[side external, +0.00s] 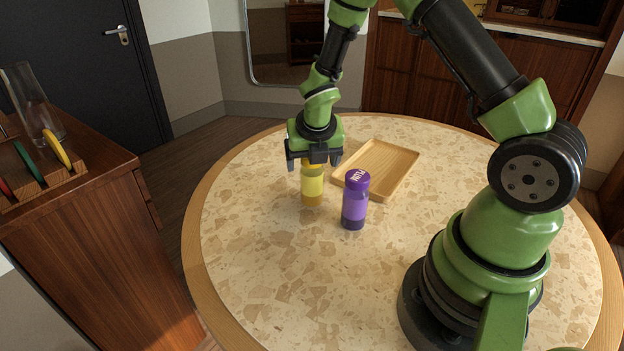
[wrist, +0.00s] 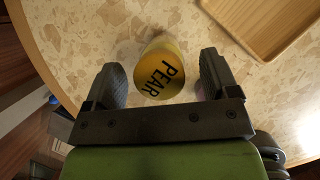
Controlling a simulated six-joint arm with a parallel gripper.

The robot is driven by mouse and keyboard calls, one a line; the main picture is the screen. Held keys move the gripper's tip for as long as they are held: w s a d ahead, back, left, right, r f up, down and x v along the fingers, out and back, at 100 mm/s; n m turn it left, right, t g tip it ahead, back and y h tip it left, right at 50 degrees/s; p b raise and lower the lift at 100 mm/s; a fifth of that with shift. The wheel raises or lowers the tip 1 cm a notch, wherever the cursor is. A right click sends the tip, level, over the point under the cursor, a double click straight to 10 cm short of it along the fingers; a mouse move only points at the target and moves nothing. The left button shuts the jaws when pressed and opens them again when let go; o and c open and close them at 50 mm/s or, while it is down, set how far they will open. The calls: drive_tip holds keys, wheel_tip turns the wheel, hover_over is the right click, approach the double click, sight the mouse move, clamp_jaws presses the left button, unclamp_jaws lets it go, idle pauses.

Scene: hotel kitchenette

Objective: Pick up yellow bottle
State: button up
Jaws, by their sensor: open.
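The yellow bottle (side external: 312,186) stands upright on the round speckled table, left of the purple bottle. Its top is hidden behind my gripper in the side view. My gripper (side external: 314,160) is open and points down directly over the yellow bottle. In the wrist view the yellow cap, marked "PEAR" (wrist: 160,74), sits between the two open fingers of my gripper (wrist: 163,82), with a gap on each side.
A purple bottle (side external: 355,203) stands close to the right of the yellow one. A wooden tray (side external: 404,159) lies behind them; its corner also shows in the wrist view (wrist: 262,50). The table's front left (side external: 250,260) is clear.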

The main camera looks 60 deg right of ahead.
drive_tip(key=shift+w+d+f, duration=0.1)
drive_tip(key=shift+f, duration=0.4)
drive_tip(key=c, duration=1.1)
drive_tip(key=shift+r, duration=0.25)
wheel_tip(320, 180, up, 13)
drive_tip(key=shift+f, duration=0.2)
